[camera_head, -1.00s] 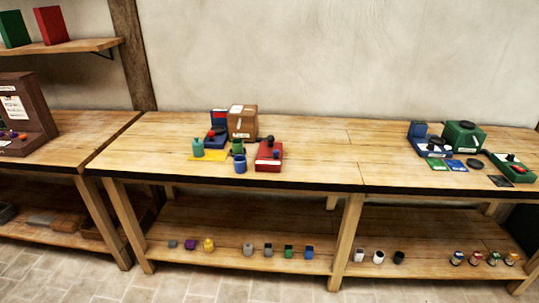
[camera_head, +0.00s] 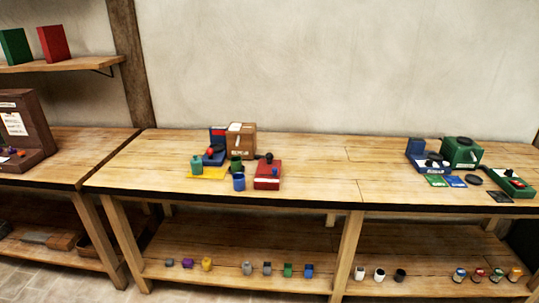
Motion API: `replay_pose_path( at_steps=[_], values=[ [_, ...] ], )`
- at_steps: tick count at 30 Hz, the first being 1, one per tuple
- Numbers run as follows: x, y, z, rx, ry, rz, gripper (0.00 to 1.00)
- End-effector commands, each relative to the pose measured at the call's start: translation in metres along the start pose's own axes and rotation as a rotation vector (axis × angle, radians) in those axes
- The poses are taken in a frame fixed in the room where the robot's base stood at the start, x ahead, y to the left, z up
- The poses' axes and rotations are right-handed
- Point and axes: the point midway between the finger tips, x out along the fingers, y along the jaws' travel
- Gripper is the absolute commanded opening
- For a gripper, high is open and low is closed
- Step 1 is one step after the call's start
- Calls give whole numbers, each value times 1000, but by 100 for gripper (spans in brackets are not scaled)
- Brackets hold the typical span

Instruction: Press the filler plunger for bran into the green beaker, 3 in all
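A small green beaker (camera_head: 236,163) stands in the group on the left part of the long bench, partly hidden by the blue cup (camera_head: 239,183) in front. A red device (camera_head: 267,176) with a black knob on top stands to its right. A blue device (camera_head: 215,157) with a red knob stands behind left, and a brown box (camera_head: 241,140) with a pale label stands behind. The labels are too small to read, so I cannot tell which one is the bran filler. My gripper is not in view.
A teal jar (camera_head: 196,166) stands by a yellow mat (camera_head: 207,174). A blue device (camera_head: 427,156), green machine (camera_head: 462,152) and green box (camera_head: 514,183) stand at the right. The bench middle (camera_head: 340,165) is clear. Several small containers line the lower shelf (camera_head: 225,258).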

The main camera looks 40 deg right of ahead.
Motion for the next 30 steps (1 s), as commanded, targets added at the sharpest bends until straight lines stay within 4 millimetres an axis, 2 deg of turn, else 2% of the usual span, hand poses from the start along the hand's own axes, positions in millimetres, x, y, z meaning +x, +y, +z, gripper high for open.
replay_pose_path(
  at_steps=[2,15,30],
  values=[
    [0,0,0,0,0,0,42],
    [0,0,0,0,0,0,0],
    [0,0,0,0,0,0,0]
  ],
)
